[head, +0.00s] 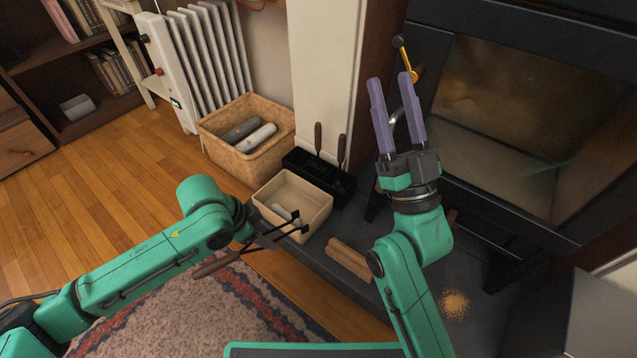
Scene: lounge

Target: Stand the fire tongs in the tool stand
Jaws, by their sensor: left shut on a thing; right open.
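The fire tongs (215,265) have a brown handle at lower left and dark forked ends reaching right over the front of the cream bin. My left gripper (264,240) is shut on the tongs around their middle and holds them tilted; its fingers are mostly hidden by the wrist. The black tool stand (342,188) sits behind the bin against the cream pillar. Two dark-handled tools stand upright in it. My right gripper (392,105) is open and empty, with its purple fingers pointing up in front of the stove, to the right of the stand.
The cream bin (312,190) holds a pale object. A wicker basket (215,143) with rolls stands behind it, near a white radiator (208,50). Firewood (348,258) and a tan pile of crumbs (454,304) lie on the dark hearth. The stove (520,130) has a brass-coloured handle (407,55).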

